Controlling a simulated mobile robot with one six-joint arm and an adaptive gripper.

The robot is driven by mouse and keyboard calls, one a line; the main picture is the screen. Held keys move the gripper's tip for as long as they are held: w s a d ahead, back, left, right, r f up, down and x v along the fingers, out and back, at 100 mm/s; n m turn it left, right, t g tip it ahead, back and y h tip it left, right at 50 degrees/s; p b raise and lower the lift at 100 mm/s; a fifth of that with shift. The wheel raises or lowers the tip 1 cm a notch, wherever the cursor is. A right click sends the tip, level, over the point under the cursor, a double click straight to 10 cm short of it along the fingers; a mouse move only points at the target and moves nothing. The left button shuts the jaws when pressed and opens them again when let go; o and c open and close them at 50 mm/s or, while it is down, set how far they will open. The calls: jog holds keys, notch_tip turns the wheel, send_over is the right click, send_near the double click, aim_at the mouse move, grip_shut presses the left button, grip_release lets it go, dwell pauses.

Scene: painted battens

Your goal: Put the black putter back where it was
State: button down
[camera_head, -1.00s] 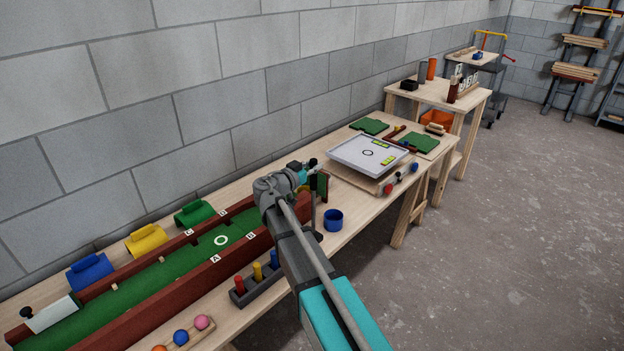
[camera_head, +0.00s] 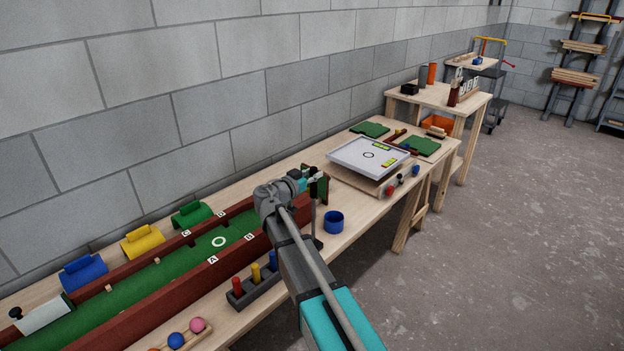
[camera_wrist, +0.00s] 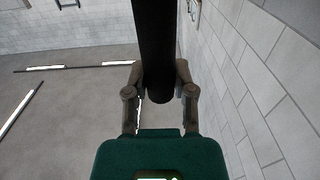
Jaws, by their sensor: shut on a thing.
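The black putter shows in the wrist view as a thick dark bar (camera_wrist: 156,45) between the two fingers of my gripper (camera_wrist: 160,92), which is shut on it. In the head view a thin dark upright rod (camera_head: 313,207), which looks like the putter, hangs below my gripper (camera_head: 312,181) at the far end of the green lane (camera_head: 170,272). A dark piece shows at its lower end, partly behind my arm. I cannot tell whether it touches the table.
A blue cup (camera_head: 333,223) stands just right of the rod. A dark rack (camera_head: 255,291) with red, yellow and blue pegs stands in front of the lane. Blue, yellow and green blocks (camera_head: 143,242) line the wall side. A white tray (camera_head: 362,157) lies farther along the table.

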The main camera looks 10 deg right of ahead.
jog(key=shift+f, duration=0.15)
jog(key=shift+c, duration=2.3)
grip_release()
jog(key=shift+s+a, duration=0.1)
jog(key=v, duration=1.1)
jog(key=shift+s+a, duration=0.2)
jog(key=shift+a, duration=0.15)
